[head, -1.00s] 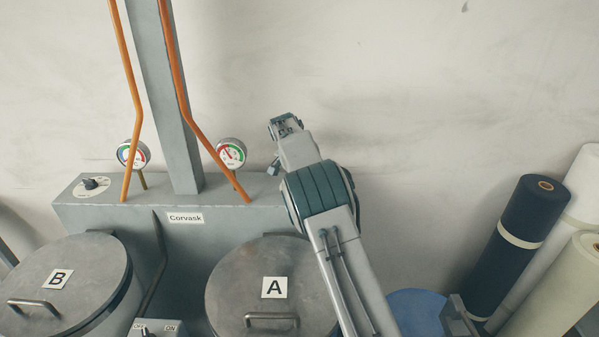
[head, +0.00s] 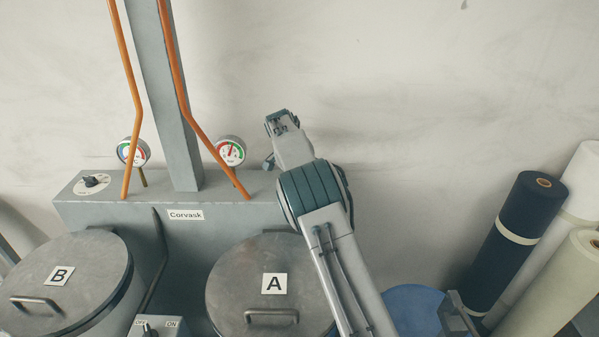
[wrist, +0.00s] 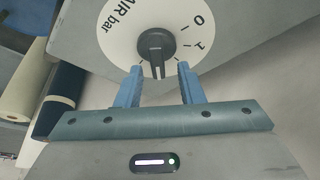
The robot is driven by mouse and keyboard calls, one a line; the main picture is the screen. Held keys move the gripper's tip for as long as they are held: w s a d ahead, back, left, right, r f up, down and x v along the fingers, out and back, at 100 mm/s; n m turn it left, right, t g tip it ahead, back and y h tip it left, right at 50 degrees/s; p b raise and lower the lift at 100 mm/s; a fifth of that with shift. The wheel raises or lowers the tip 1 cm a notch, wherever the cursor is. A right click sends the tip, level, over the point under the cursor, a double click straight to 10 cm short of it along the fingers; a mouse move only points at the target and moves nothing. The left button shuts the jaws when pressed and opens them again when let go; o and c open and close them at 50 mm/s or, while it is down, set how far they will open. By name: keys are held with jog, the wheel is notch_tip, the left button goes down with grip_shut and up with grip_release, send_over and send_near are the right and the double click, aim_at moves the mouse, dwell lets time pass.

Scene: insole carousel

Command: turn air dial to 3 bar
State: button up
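The air dial (wrist: 120,42) shows in the wrist view as a white round plate marked "AIR bar", with 0 and 1 at its right side. Its dark knob (wrist: 155,46) stands at the plate's middle, with its narrow end pointing down the picture, past the 1. The number at that end cannot be read. My gripper (wrist: 160,70) has its two blue fingers apart, one on each side of the knob's narrow end, with gaps visible. In the head view my arm hides this dial. The right gauge's (head: 230,151) needle points nearly straight up, slightly right.
Another dial (head: 91,183) sits at the grey machine's (head: 130,212) left end. A left gauge (head: 132,152) and orange pipes (head: 176,75) rise near my arm. Lidded drums B (head: 90,262) and A (head: 235,285) stand in front. Fabric rolls (head: 515,235) lean at the right.

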jog(key=b+v, duration=0.2)
jog(key=v, duration=1.1)
jog(key=shift+s+r, duration=0.15)
jog(key=shift+r, duration=0.15)
jog(key=shift+a, duration=0.1)
